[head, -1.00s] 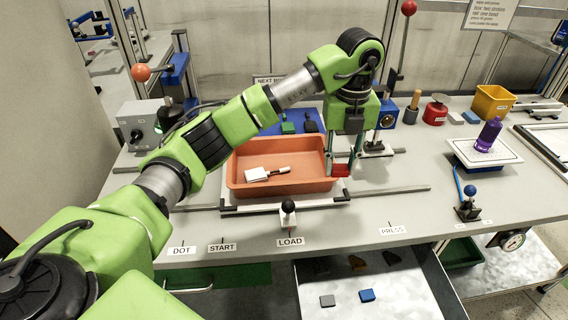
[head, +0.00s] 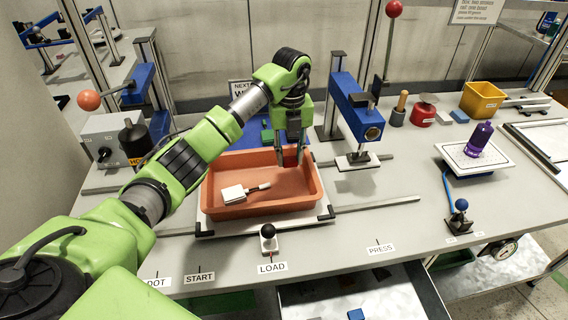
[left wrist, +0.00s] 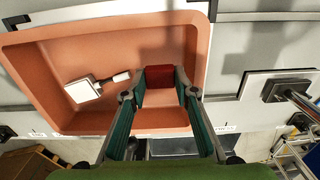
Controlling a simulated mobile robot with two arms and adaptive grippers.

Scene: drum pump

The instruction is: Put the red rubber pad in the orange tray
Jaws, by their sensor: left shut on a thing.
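The red rubber pad (left wrist: 159,77) shows in the left wrist view between the fingertips of my left gripper (left wrist: 160,98), which is shut on it. The tray also shows in the left wrist view (left wrist: 50,60). How far the pad is above the floor is hard to tell. My right gripper is not in view.
A black-knobbed lever (head: 268,236) stands in front of the tray, by the LOAD label (head: 271,267). A blue press (head: 355,115) stands to the right. A white platform with a purple bottle (head: 480,139) is farther right. An open drawer (head: 385,295) lies below the bench.

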